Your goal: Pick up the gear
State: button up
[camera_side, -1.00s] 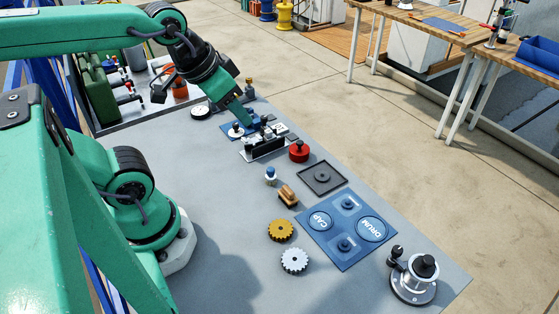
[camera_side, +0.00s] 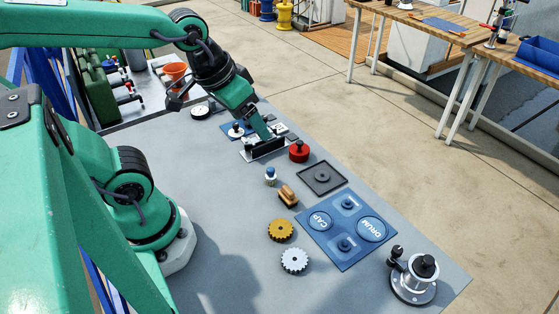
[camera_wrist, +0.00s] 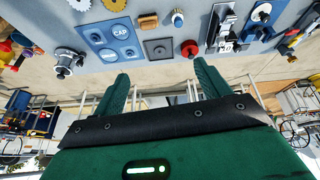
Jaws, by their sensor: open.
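Two toothed gears lie flat on the grey table in the side view: a gold gear (camera_side: 281,230) and, just in front of it, a silver gear (camera_side: 295,261). In the wrist view the silver gear (camera_wrist: 80,4) and the gold gear (camera_wrist: 114,4) show at the top edge. My gripper (camera_side: 268,137) is farther back on the table, above a black and silver bracket (camera_side: 263,151), well apart from both gears. In the wrist view my gripper (camera_wrist: 160,70) has its two green fingers spread with nothing between them.
A blue mat (camera_side: 337,261) with CAP and DRUM circles lies right of the gears. A red knob (camera_side: 299,151), a square dark tray (camera_side: 323,179), a wooden-handled stamp (camera_side: 288,196) and a blue-topped peg (camera_side: 270,176) stand between. A metal fixture (camera_side: 412,286) is at the front right corner.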

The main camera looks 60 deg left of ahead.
jog(key=w+d+f+n+g, duration=0.2)
jog(key=d+f, duration=0.3)
jog(key=f, duration=0.2)
jog(key=n+g, duration=0.3)
send_over(281, 228)
notch_tip(281, 228, down, 8)
jog(key=shift+r, duration=0.1)
jog(key=shift+f, duration=1.3)
jog(key=shift+f, duration=0.15)
jog(key=shift+f, duration=2.45)
jog(key=c, duration=1.2)
jog(key=shift+o, duration=0.2)
jog(key=shift+r, duration=0.1)
